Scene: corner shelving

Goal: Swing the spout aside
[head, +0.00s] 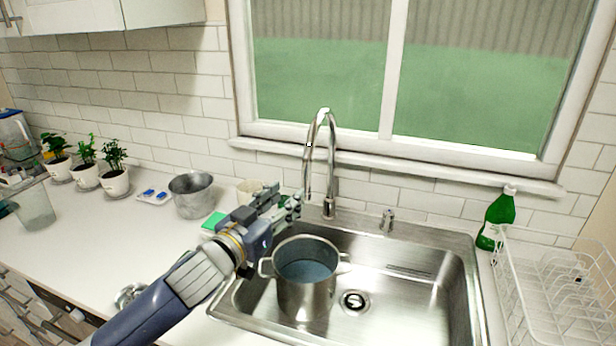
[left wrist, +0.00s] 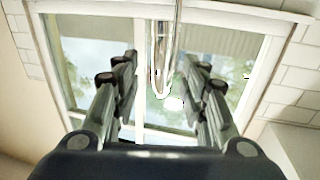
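The chrome gooseneck faucet stands behind the sink, and its curved spout (head: 309,160) arches up and comes down over the sink's left part. My left gripper (head: 294,204) is beside the lower end of the spout, over the sink's back left corner. In the left wrist view the fingers (left wrist: 160,85) are spread apart with nothing clamped between them. The spout (left wrist: 162,70) shows in the gap between them there, seemingly just beyond the tips. I cannot tell whether a finger touches it. My right gripper is in neither view.
A steel pot (head: 306,290) with blue-looking contents stands in the sink (head: 400,300), below my left gripper. A metal bucket (head: 192,196), a cup and a green sponge (head: 214,221) are on the left counter. A green bottle (head: 497,215) and white dish rack (head: 550,290) stand right.

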